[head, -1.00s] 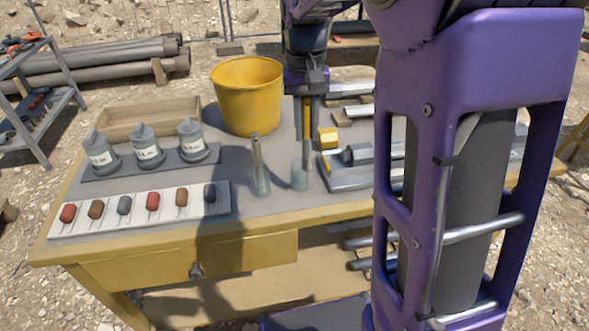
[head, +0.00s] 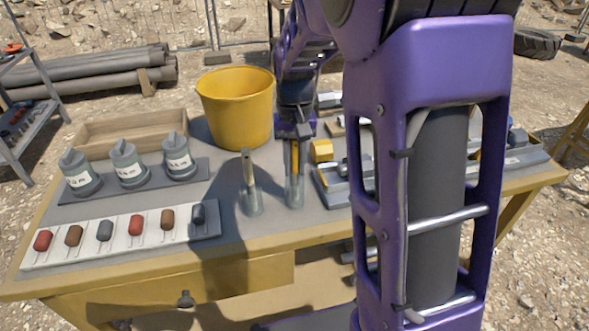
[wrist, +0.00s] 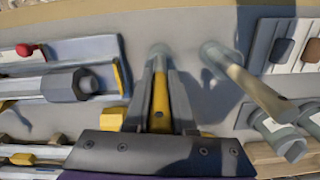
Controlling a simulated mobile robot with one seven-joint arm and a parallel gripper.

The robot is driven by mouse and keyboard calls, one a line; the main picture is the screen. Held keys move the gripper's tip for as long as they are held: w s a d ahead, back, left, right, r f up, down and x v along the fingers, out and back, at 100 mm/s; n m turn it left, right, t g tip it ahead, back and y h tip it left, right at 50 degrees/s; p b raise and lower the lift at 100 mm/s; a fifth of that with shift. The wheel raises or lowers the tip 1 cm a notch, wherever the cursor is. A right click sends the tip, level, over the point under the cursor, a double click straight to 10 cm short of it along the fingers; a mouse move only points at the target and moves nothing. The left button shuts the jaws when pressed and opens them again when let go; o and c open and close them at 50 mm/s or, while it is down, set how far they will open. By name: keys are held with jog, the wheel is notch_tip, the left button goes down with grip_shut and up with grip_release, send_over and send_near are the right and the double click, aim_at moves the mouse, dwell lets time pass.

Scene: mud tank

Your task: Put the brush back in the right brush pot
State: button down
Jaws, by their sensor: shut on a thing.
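My gripper (head: 294,148) is shut on a slim brush with a yellow handle (wrist: 160,92), held upright. It is straight above the right brush pot (head: 294,195), a small clear-grey cup near the table's front edge. The brush's lower end meets the pot's mouth in the wrist view; how deep it sits is hard to tell. The left brush pot (head: 251,202) stands beside it and holds another brush (head: 248,167) with a pale handle, upright. That brush also shows in the wrist view (wrist: 258,92).
A yellow bucket (head: 236,115) stands behind the pots. Grey bottles (head: 128,170) and a white strip of coloured pieces (head: 120,232) lie left. A tray with metal tools (head: 340,190) sits close to the right. A wooden box (head: 130,132) is at the back left.

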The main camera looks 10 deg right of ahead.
jog(key=shift+f, duration=0.3)
jog(key=shift+f, duration=0.15)
jog(key=c, duration=0.8)
grip_release()
jog(key=shift+o, duration=0.2)
notch_tip(320, 180, up, 12)
jog(key=shift+w+r+p, duration=0.1)
jog(key=shift+r+p, duration=0.05)
jog(key=shift+p, duration=1.05)
